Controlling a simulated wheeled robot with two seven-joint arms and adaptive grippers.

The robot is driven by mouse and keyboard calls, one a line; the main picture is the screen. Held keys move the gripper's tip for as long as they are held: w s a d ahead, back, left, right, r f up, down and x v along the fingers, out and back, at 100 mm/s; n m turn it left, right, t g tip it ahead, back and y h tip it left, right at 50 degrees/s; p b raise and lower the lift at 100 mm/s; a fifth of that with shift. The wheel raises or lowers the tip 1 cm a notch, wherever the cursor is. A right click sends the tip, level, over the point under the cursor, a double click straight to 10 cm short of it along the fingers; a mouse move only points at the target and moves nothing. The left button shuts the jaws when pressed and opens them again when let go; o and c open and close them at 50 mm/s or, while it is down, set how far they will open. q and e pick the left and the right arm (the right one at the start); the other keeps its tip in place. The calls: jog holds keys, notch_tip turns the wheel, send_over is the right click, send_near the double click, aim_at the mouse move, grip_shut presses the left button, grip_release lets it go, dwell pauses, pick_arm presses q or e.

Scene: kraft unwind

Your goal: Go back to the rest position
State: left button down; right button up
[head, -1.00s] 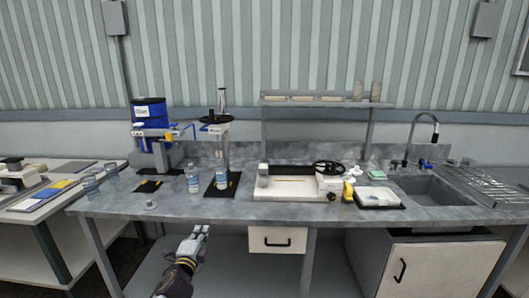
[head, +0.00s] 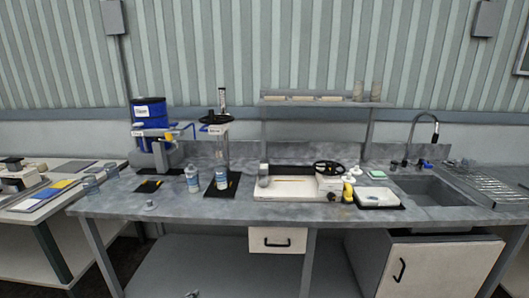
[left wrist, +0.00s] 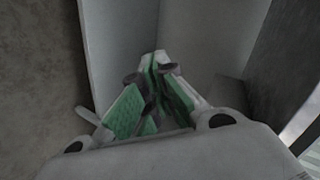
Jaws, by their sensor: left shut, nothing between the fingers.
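My left gripper is at the bottom edge of the head view (head: 192,294), where only a small tip of it shows, below the front edge of the workbench (head: 110,207). In the left wrist view, its two fingers with green pads (left wrist: 155,68) are closed together with nothing between them. Grey panels and a brown-grey surface stand close around the fingers in that view. My right gripper is not in view.
A white machine (head: 290,191) sits mid-bench, with a sink (head: 432,191) at right. A side table (head: 32,223) is at left.

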pick_arm(q)
jog(key=s+a+f+n+g+p, duration=0.1)
jog(key=s+a+f+n+g, duration=0.15)
jog(key=s+f, duration=1)
jog(key=s+a+f+n+g, duration=0.2)
jog(key=s+f+n+g, duration=0.15)
jog(key=s+f, duration=0.9)
jog(key=s+f+n+g, duration=0.1)
jog(key=s+f, duration=0.3)
jog(key=s, duration=0.5)
jog(key=s+f+n+g, duration=0.2)
jog(key=s+f, duration=0.2)
jog(key=s, duration=0.6)
jog(key=s+f+n+g+p, duration=0.1)
jog(key=s+f, duration=0.3)
jog(key=s, duration=0.5)
jog(key=shift+s+f+n+g, duration=0.3)
jog(key=shift+n+g, duration=0.1)
jog(key=shift+g, duration=0.1)
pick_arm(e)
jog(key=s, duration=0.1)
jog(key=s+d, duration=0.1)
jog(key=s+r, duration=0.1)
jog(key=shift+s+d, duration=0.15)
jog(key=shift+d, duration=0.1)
